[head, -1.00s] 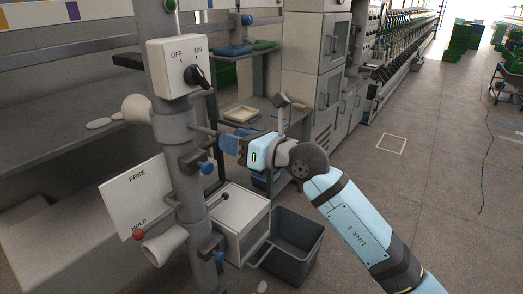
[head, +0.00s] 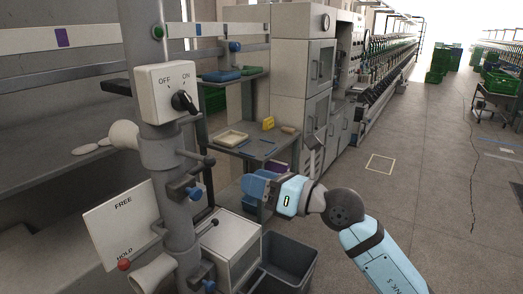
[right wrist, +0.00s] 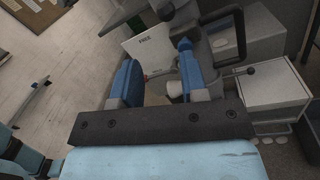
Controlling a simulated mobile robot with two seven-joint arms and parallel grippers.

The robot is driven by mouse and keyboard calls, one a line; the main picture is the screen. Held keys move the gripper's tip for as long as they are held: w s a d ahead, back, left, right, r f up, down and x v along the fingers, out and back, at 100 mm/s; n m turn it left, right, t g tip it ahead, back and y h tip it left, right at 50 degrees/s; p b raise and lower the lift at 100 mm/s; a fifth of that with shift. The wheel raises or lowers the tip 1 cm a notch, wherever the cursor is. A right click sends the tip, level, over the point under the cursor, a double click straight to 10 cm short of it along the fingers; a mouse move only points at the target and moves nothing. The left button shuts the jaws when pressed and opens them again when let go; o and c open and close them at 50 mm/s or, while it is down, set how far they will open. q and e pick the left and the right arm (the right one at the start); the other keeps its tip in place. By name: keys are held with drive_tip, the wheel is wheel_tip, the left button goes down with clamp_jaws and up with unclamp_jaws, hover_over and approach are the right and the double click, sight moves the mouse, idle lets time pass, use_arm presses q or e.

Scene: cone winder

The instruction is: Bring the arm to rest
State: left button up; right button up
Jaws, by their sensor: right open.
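My right gripper (head: 258,187) is in the middle of the head view, on my light blue right arm coming in from the lower right. It is to the right of the grey post (head: 178,210) and apart from it. In the right wrist view its two blue fingers (right wrist: 160,84) stand apart with nothing between them. Beyond them shows the white FREE/HOLD plate (right wrist: 148,45), which is also at the lower left of the head view (head: 120,222). The OFF/ON switch box (head: 160,92) is on the post, its black knob toward ON.
A white box (head: 228,248) with a lever and a dark grey bin (head: 287,264) stand low beside the post. A shelf (head: 262,148) with trays is behind the gripper. Open floor (head: 430,190) lies to the right, with a marked square.

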drive_tip(key=s+d+f+m+t+h+p, duration=0.4)
drive_tip(key=d+f+m, duration=0.4)
drive_tip(key=m, duration=0.7)
drive_tip(key=s+d+f+m+t+h+p, duration=0.1)
drive_tip(key=s+d+f+m+t+h, duration=0.35)
drive_tip(key=f+m, duration=0.85)
drive_tip(key=s+d+f+m+g+h+p, duration=0.1)
drive_tip(key=s+d+f+m+g+h, duration=0.1)
drive_tip(key=s+f+m, duration=0.5)
drive_tip(key=s+d+f+m+g+h+p, duration=0.1)
drive_tip(key=s+d+f+m+g+h, duration=0.2)
drive_tip(key=s+d+f+m, duration=0.4)
wheel_tip(320, 180, down, 3)
drive_tip(key=s+g, duration=0.1)
drive_tip(key=s, duration=0.1)
drive_tip(key=shift+s+r+p, duration=0.15)
drive_tip(key=shift+s+p, duration=0.15)
drive_tip(key=shift+s, duration=0.1)
